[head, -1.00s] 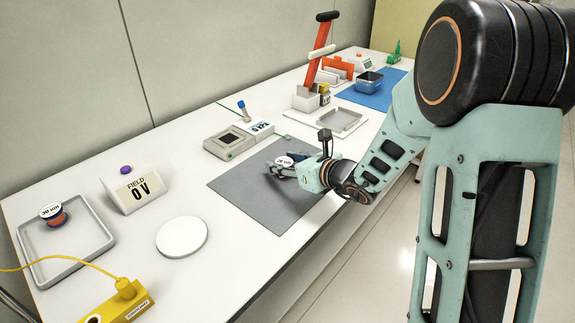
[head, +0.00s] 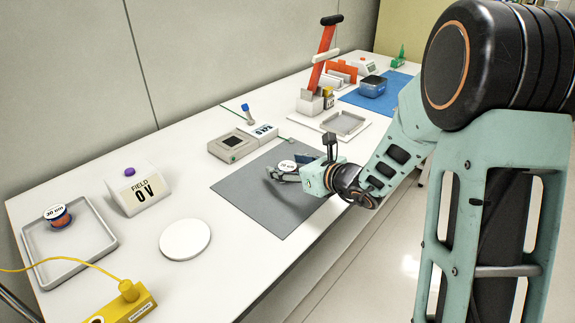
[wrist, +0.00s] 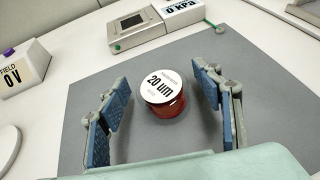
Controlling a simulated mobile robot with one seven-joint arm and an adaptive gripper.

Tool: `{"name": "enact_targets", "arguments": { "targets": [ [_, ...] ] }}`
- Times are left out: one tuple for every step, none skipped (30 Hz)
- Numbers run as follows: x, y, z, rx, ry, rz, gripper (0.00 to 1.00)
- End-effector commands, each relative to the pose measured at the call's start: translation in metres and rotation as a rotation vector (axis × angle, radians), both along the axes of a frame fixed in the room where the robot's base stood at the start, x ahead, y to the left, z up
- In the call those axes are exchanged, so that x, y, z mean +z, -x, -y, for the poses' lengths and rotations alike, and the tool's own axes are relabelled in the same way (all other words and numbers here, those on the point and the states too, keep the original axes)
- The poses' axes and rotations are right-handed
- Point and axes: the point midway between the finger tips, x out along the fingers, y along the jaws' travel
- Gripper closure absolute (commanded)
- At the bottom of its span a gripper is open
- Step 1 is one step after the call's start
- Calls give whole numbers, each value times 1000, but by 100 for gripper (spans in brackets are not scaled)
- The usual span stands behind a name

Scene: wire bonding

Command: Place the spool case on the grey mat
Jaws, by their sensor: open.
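The spool case (wrist: 163,92) is a short round reddish case with a white "20 um" label on top. It stands upright on the grey mat (wrist: 85,105), between the fingers of my gripper (wrist: 162,108). My gripper is open, with a gap to the case on both sides. In the head view the case (head: 287,165) shows its white top on the mat (head: 240,190), and my gripper (head: 287,172) partly hides its side.
A second spool case (head: 57,215) sits in a grey tray (head: 100,243) at the left. A white disc (head: 185,239), a FIELD display (head: 139,189) and a grey device (head: 232,146) with a kPa display (head: 264,132) stand around the mat. The mat's front left is clear.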

Motion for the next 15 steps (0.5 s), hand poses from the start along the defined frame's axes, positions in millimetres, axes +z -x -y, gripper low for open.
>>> {"name": "enact_targets", "arguments": {
  "targets": [
    [5,6,8,-6,2,0,40],
    [8,10,12,-6,1,1,40],
    [11,16,16,-6,1,1,40],
    [14,21,20,-6,0,0,40],
    [17,25,25,-7,1,1,40],
    [20,32,30,-6,1,1,40],
    [23,37,34,-6,0,1,40],
    [25,42,38,-6,0,0,40],
    [29,47,44,-7,1,1,40],
    [31,52,47,-6,2,2,40],
    [33,56,51,-6,1,1,40],
    [36,61,55,-5,1,1,40],
    [37,64,58,-5,1,1,40],
    [39,67,60,-5,0,0,40],
    [41,71,64,-5,1,1,40]
  ]
}}
